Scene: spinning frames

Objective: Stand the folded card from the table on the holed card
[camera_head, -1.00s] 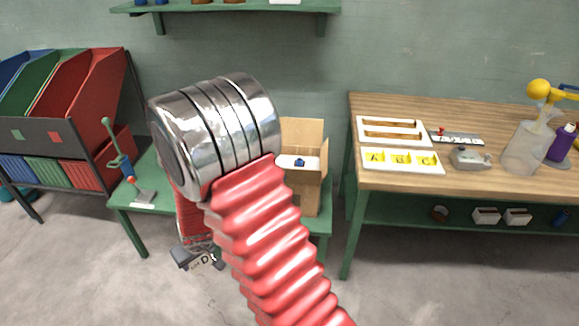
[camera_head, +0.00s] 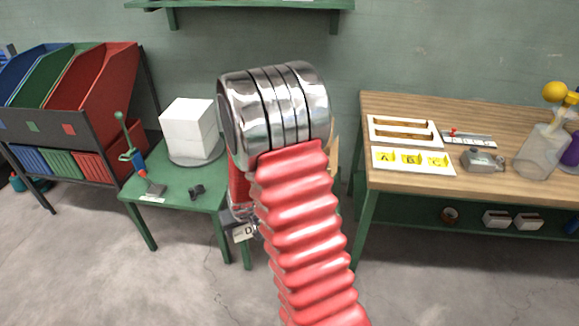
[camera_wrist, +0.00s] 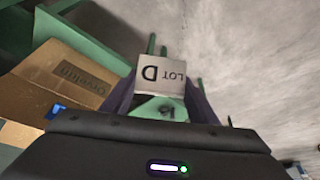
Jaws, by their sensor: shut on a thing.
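The folded card (camera_head: 243,232) is pale, with "LOT D" printed on it in dark letters. It also shows in the wrist view (camera_wrist: 160,78), pinched between the dark fingers of my gripper (camera_wrist: 160,92). In the head view my gripper (camera_head: 250,218) is mostly hidden behind my arm and hangs beside the small green table, with the card above the floor.
The green table (camera_head: 180,205) holds a white block stack (camera_head: 190,128), a green-handled tool (camera_head: 135,155) and a small black object (camera_head: 197,191). A cardboard box (camera_wrist: 65,80) is close by in the wrist view. A grey device (camera_head: 483,160) and clear bottle (camera_head: 540,152) stand on the wooden table (camera_head: 500,196).

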